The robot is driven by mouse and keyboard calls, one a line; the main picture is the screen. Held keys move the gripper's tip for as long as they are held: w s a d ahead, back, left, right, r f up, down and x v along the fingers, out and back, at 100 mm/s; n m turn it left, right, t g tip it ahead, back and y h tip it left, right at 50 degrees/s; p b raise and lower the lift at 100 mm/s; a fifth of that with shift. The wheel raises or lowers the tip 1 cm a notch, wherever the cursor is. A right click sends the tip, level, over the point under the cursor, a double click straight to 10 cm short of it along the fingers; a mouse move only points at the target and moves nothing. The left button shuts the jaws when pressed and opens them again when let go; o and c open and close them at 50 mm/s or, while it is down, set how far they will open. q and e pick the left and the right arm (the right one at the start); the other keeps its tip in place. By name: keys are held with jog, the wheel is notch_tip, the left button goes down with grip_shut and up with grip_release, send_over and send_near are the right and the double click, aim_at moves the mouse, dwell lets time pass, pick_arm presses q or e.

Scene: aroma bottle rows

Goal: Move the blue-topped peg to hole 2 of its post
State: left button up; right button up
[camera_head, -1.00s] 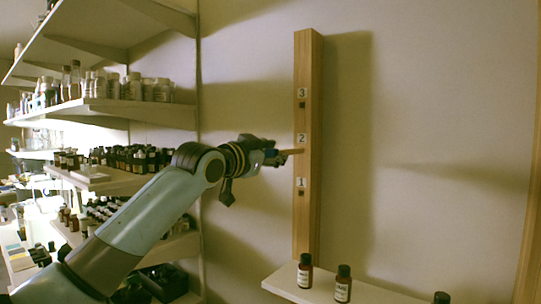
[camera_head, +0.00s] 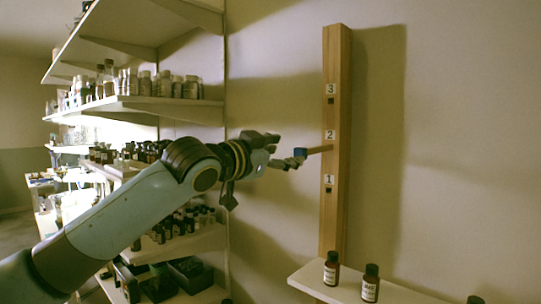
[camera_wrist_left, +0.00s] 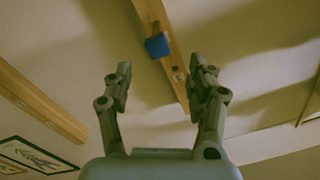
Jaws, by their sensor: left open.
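The wooden post (camera_head: 336,215) stands upright against the wall, with holes labelled 1, 2 and 3 from bottom to top. The peg (camera_head: 319,149) sticks out of the post at hole 2, its blue top (camera_head: 300,153) pointing left. How deep it sits is hidden. My left gripper (camera_head: 287,151) is open, just left of the blue top, its fingers spread above and below. In the left wrist view, the blue top (camera_wrist_left: 157,46) shows beyond the open left gripper (camera_wrist_left: 160,66), with nothing held between the fingers. The right gripper is out of view.
A small white shelf (camera_head: 318,285) below the post holds brown bottles (camera_head: 331,268). The wall right of the post is clear.

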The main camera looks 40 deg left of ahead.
pick_arm(q)
jog(key=shift+s, duration=2.35)
